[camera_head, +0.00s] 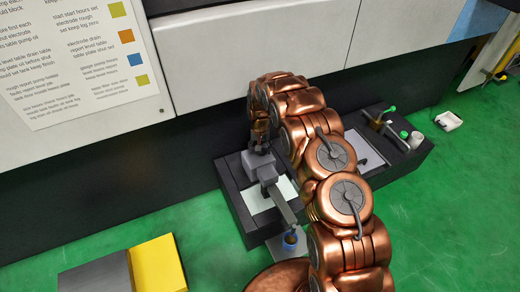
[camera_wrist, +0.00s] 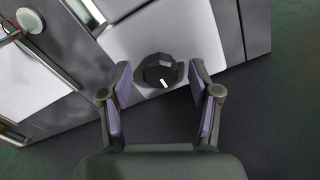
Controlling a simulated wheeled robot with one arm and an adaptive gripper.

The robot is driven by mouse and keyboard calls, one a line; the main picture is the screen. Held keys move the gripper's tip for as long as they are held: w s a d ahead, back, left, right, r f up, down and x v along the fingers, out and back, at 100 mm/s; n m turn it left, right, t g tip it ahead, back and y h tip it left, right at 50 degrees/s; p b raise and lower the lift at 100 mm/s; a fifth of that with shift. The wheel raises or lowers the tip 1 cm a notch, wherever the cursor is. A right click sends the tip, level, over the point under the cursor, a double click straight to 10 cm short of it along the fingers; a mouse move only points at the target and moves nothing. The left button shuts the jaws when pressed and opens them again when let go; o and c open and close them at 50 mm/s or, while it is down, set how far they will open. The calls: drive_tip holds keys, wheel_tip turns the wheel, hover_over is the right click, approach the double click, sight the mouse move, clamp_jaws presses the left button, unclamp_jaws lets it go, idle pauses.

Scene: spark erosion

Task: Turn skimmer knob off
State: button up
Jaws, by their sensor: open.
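The skimmer knob (camera_wrist: 156,71) is a dark, faceted round knob with a short white mark near its lower edge in the wrist view. It sits on a light grey surface (camera_wrist: 205,38). My gripper (camera_wrist: 160,82) is open, with one lilac-padded finger on each side of the knob and visible gaps between the pads and the knob. In the head view the end of my copper arm reaches down just above a grey box (camera_head: 257,165) on the dark bench unit. The knob cannot be made out there, and my fingers are mostly hidden.
A pale panel wall (camera_head: 250,50) stands close behind. Small items with green tops (camera_head: 391,109) stand at the right. A yellow block (camera_head: 157,265) lies at lower left on green floor.

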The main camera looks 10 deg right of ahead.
wheel_tip(320, 180, up, 12)
idle(0.6)
idle(0.5)
drive_tip(key=s+d+r+n+g, duration=0.1)
drive_tip(key=s+r, duration=1.6)
drive_tip(key=s, duration=0.2)
drive_tip(key=s+a+r+n+g, duration=0.1)
drive_tip(key=s+r, duration=0.2)
drive_tip(key=s, duration=1.2)
drive_tip(key=s+r+n+g, duration=0.1)
drive_tip(key=s+r, duration=0.1)
drive_tip(key=s, duration=1.4)
wheel_tip(320, 180, up, 26)
drive_tip(key=t+p, duration=0.1)
drive_tip(key=p, duration=2.3)
drive_tip(key=shift+s+f, duration=0.2)
drive_tip(key=shift+s, duration=0.2)
